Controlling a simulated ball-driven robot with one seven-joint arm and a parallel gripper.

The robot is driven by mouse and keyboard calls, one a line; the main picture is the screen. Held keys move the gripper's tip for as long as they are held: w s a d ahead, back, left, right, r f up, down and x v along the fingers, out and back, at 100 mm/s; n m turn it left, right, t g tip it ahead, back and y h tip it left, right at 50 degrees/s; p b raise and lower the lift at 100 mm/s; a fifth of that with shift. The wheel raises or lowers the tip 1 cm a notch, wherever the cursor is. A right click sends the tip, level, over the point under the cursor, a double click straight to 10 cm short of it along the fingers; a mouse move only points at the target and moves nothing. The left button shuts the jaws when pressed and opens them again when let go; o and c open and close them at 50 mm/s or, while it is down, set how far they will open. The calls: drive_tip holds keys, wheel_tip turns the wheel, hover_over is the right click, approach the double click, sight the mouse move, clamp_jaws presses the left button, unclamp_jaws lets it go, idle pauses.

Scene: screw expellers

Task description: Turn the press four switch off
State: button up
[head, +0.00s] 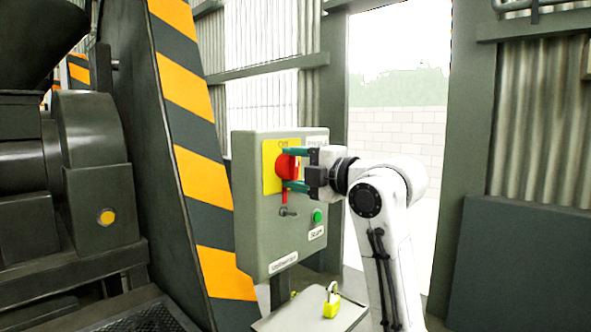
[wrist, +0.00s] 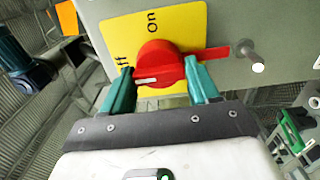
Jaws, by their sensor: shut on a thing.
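The press four switch is a red rotary knob (head: 287,167) on a yellow plate (head: 270,181), on the front of a grey-green control box (head: 247,215). In the wrist view the red knob (wrist: 160,62) carries a short white mark on its lower left, on the side of the partly hidden "Off" lettering. "On" is readable at the top of the plate (wrist: 186,22) there. A red tab sticks out from the knob, downward in the head view. My gripper (head: 296,170) has its two teal fingers on either side of the knob, shut on it.
A green button (head: 317,215) and a small metal pin (head: 288,211) sit below the switch. A yellow padlock (head: 331,304) stands on a tray (head: 292,320) beneath the box. A striped yellow-and-black post (head: 188,95) and dark machinery (head: 95,150) stand on the left.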

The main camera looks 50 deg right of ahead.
drive_tip(key=o, duration=0.9)
drive_tip(key=shift+a, duration=0.1)
drive_tip(key=shift+o, duration=0.2)
drive_tip(key=shift+s, duration=0.1)
drive_tip(key=s+b, duration=0.1)
drive_tip(key=s, duration=0.9)
drive_tip(key=shift+s+d, duration=0.2)
drive_tip(key=shift+s, duration=0.1)
drive_tip(key=shift+f, duration=0.1)
